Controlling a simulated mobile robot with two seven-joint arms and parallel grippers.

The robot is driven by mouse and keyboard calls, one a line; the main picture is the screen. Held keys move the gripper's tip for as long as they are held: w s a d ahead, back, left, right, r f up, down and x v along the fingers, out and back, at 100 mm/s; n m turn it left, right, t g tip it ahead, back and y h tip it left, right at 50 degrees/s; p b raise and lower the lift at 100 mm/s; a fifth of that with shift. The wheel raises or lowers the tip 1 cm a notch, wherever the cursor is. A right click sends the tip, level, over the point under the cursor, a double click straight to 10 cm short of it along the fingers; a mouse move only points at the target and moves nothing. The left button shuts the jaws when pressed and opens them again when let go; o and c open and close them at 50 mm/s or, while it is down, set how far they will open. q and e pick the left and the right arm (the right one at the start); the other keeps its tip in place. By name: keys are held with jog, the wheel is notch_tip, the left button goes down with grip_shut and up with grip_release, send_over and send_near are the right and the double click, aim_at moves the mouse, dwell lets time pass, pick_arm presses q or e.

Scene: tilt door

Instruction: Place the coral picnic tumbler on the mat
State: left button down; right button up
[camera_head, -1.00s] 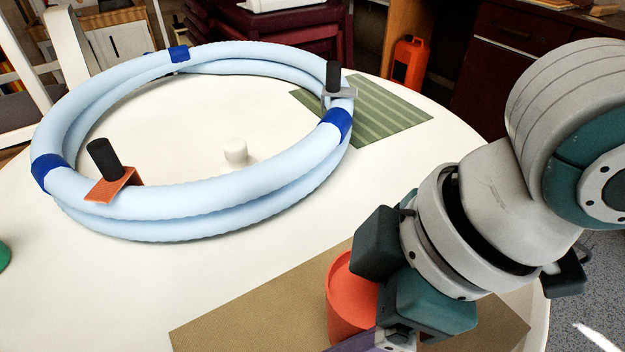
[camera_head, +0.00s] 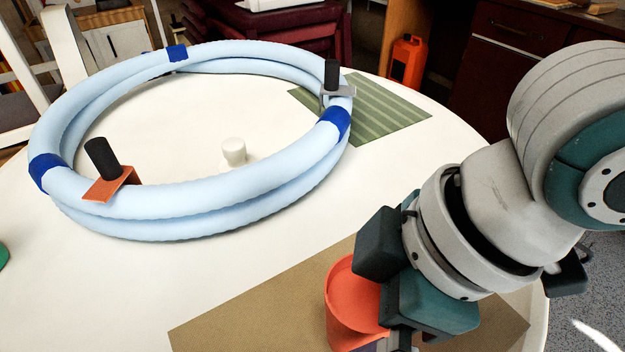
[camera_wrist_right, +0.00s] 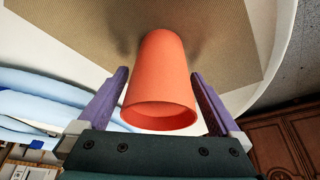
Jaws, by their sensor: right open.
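The coral tumbler (camera_head: 352,305) stands upright on the tan mat (camera_head: 250,318) at the near side of the white table. In the right wrist view the tumbler (camera_wrist_right: 160,85) has its open rim toward the camera and its far end against the tan mat (camera_wrist_right: 85,25). My right gripper (camera_wrist_right: 158,76) is open, with one purple finger on each side of the tumbler. Gaps show between the fingers and its wall. In the head view my right wrist hides part of the tumbler and most of the fingers. My left gripper is not in view.
A pale blue double ring (camera_head: 200,200) with dark blue bands covers much of the table. A small white object (camera_head: 233,152) stands inside it. A green striped mat (camera_head: 375,112) lies behind the ring. The table between ring and tan mat is clear.

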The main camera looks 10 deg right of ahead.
jog(key=p+v, duration=0.2)
jog(key=v, duration=0.3)
jog(key=p+v, duration=0.1)
jog(key=v, duration=0.5)
jog(key=shift+s+a+r+p, duration=0.1)
jog(key=shift+a+r+p, duration=0.1)
jog(key=shift+p, duration=0.2)
jog(key=a+m+t+y, duration=0.1)
jog(key=a, duration=0.2)
jog(key=shift+s, duration=0.1)
jog(key=shift+a+f+m+t, duration=0.15)
jog(key=shift+m+t, duration=0.35)
jog(key=shift+m, duration=0.4)
jog(key=s+d+f+m+h, duration=0.4)
jog(key=d+m, duration=0.4)
jog(key=d, duration=0.3)
jog(key=s+f, duration=0.1)
jog(key=s, duration=0.1)
jog(key=shift+s+h, duration=0.25)
jog(key=shift+h, duration=0.15)
jog(key=shift+d, duration=0.15)
